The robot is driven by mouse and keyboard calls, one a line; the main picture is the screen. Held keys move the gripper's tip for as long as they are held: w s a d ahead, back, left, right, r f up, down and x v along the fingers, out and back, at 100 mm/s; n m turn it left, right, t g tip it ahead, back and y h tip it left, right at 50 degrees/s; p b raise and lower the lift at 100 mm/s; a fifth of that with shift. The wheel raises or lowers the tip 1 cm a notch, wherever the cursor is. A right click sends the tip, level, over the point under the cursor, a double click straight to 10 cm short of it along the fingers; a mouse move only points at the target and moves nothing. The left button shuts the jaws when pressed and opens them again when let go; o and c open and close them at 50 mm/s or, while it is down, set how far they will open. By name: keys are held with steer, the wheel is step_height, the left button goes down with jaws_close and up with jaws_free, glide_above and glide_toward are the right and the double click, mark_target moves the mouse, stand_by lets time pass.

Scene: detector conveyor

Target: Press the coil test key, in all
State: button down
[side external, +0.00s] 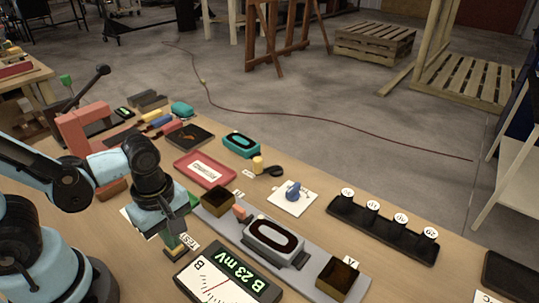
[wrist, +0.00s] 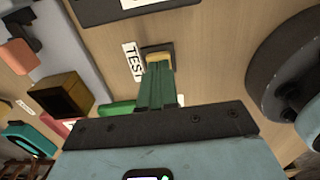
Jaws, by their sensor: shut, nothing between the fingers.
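The coil test key is a small dark block with a tan-yellow top (wrist: 158,50), beside a white TEST label (wrist: 132,62) in the wrist view. In the side external view my gripper (side external: 178,241) is low over the bench beside the label. The fingertips overlap the key's near edge; I cannot tell whether they touch or press it.
A meter (side external: 228,277) reading "B 23 mV" stands in front. A grey conveyor track (side external: 222,226) carries an oval coil detector (side external: 274,238) between two dark-topped boxes. A blue knob (side external: 293,191), a black rack (side external: 378,232) with labelled pegs and a red tray (side external: 204,168) are behind.

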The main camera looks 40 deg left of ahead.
steer(key=shift+f, duration=0.9)
steer(key=shift+w+r, duration=0.1)
steer(key=shift+g, duration=0.4)
steer(key=shift+w+r, duration=0.15)
steer(key=shift+r, duration=2)
steer(key=shift+w+r, duration=0.1)
steer(key=shift+r, duration=2.05)
steer(key=shift+w, duration=0.1)
steer(key=w+a+r+m+t, duration=0.2)
steer(key=w+m+t, duration=0.2)
steer(key=m, duration=0.5)
steer(key=w+a+r+m+t, duration=0.1)
steer(key=w+r+m+t, duration=0.2)
steer(key=m, duration=0.6)
steer(key=shift+w+a+t, duration=0.4)
steer(key=shift+w+t, duration=0.1)
steer(key=shift+w, duration=0.3)
